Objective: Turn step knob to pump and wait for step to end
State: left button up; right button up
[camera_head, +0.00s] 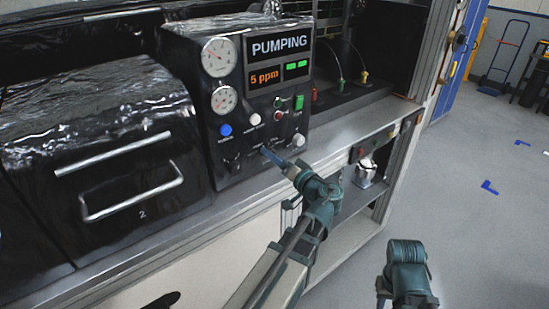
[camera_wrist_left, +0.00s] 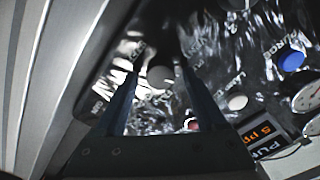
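The black control panel (camera_head: 243,110) shows "PUMPING" and an orange "5 ppm" on its display (camera_head: 279,60), with two green lights lit. My left gripper (camera_head: 266,150) is at the panel's lower middle. In the left wrist view its two fingers (camera_wrist_left: 158,68) are apart, on either side of a small grey round knob (camera_wrist_left: 161,77). I cannot tell whether they touch it. Its label is unreadable, and the fingers hide it in the head view. My right gripper is not in view.
Two gauges (camera_head: 219,57), a blue button (camera_head: 225,130), a white button (camera_head: 254,119) and a green switch (camera_head: 299,102) crowd the panel. A dark lidded unit with a handle (camera_head: 132,192) stands left. A metal ledge (camera_head: 345,130) runs below. The floor at right is mostly clear.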

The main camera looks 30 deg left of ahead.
pick_arm(q)
jog(key=v, duration=1.3)
jog(key=shift+s+d, duration=0.2)
jog(key=shift+d, duration=0.15)
jog(key=shift+f, duration=0.15)
jog(key=s+d+f+m+g+h+p, duration=0.1)
jog(key=s+d+f+m+g+h, duration=0.15)
jog(key=f, duration=0.35)
jog(key=s+d+f+m+g+h, duration=0.1)
jog(key=f+h, duration=0.3)
jog(key=f, duration=0.2)
jog(key=s+d+f+m+g+h, duration=0.1)
jog(key=s+d+f+m+h, duration=0.1)
jog(key=d, duration=0.5)
jog(key=s+d+f+m+g+h+p, duration=0.1)
jog(key=s+d+f+m+g+h, duration=0.1)
jog(key=s+d+f+h, duration=0.3)
jog(key=shift+s+d+f+m+h, duration=0.35)
jog(key=shift+d+h, duration=0.6)
jog(key=shift+d, duration=0.05)
